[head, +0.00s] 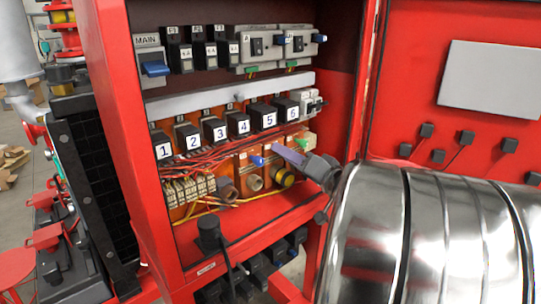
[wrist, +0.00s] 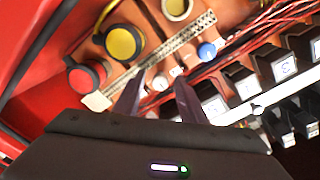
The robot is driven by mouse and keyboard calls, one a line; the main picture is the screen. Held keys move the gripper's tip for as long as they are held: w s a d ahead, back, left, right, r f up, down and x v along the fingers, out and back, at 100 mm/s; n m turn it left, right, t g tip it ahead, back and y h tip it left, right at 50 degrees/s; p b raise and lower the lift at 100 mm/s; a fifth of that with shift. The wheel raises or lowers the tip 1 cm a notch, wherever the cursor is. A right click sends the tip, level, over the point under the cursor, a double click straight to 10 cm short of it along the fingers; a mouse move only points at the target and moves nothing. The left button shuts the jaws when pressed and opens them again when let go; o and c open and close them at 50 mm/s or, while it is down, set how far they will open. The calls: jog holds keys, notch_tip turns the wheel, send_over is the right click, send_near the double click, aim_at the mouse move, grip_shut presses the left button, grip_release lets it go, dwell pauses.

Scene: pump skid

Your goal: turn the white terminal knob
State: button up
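The white terminal knob (wrist: 160,83) is small and round in the wrist view, on an orange panel beside a slotted rail. My gripper (wrist: 160,78) is open, with one dark finger on each side of the knob in this view. I cannot tell whether either finger touches it. In the head view my gripper (head: 284,149) reaches into the red cabinet from the right, in front of the lower panel. There the white knob cannot be made out with certainty behind the fingers.
A blue knob (wrist: 207,50) sits close by, up and right. A yellow knob (wrist: 122,43) and a red one (wrist: 85,77) are to the left. Red wires (head: 220,155) run below the numbered black blocks (head: 238,123). The open red door (head: 400,80) stands right.

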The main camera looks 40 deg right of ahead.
jog(key=shift+a, duration=0.1)
grip_shut()
dwell(0.4)
jog(key=shift+m, duration=0.5)
jog(key=m, duration=0.3)
jog(key=shift+m, duration=0.3)
jog(key=m, duration=0.4)
jog(key=shift+f, duration=0.1)
jog(key=m, duration=0.4)
jog(key=shift+d+m+g, duration=0.2)
jog(key=shift+m+g, duration=0.1)
jog(key=shift+m, duration=0.1)
jog(key=m, duration=0.4)
jog(key=shift+f+y, duration=0.1)
jog(key=shift+y, duration=0.3)
